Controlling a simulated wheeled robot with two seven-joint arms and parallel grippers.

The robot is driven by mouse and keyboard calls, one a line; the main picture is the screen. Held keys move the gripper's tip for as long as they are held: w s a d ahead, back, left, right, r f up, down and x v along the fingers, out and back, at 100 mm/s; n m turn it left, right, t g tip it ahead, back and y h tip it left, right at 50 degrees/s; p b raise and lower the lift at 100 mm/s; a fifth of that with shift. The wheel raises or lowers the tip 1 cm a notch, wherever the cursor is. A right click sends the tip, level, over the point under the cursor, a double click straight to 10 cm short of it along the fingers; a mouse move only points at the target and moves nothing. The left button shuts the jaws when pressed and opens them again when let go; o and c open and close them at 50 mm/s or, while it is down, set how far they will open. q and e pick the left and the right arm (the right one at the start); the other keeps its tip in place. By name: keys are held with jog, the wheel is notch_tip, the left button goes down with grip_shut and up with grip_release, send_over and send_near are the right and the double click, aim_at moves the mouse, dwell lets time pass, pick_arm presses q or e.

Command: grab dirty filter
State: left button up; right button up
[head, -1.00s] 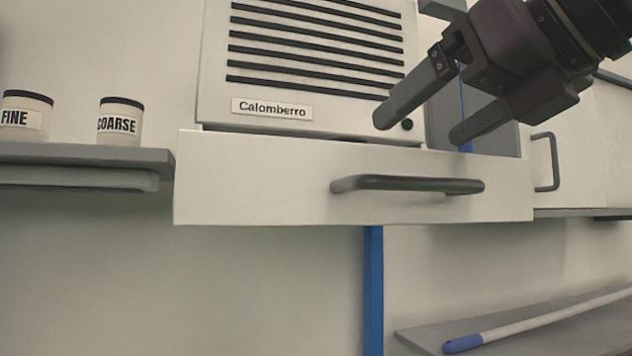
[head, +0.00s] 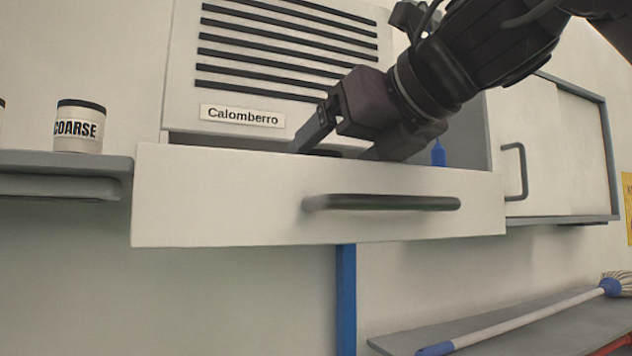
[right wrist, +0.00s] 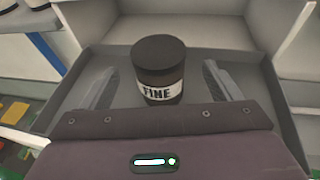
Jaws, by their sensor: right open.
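The dirty filter is a dark cylindrical canister (right wrist: 160,72) with a white FINE label. It stands upright inside the open drawer, as the right wrist view shows. In the head view the drawer front (head: 220,205) hides it. My right gripper (head: 336,152) reaches down from the upper right behind the drawer front, its fingertips partly hidden. In the right wrist view my open fingers (right wrist: 158,80) lie on either side of the canister, with a gap visible on both sides. My left gripper is not in view.
The Calomberro machine (head: 240,116) stands behind the drawer. A clean COARSE canister (head: 79,128) sits on the left shelf (head: 60,162). A cabinet (head: 560,155) is at the right, and a mop (head: 520,320) lies on a lower shelf.

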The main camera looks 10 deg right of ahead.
jog(key=shift+w+a+r, duration=0.1)
jog(key=shift+w+a, duration=0.1)
jog(key=p+x, duration=0.1)
jog(key=x, duration=0.3)
jog(key=shift+w+a+r+p, duration=0.1)
jog(key=shift+w+p, duration=0.15)
jog(key=shift+p, duration=0.05)
jog(key=shift+w, duration=0.25)
jog(key=shift+s, duration=0.3)
jog(key=shift+c, duration=0.4)
jog(key=shift+s, duration=0.1)
jog(key=shift+c, duration=1.1)
jog(key=c, duration=0.8)
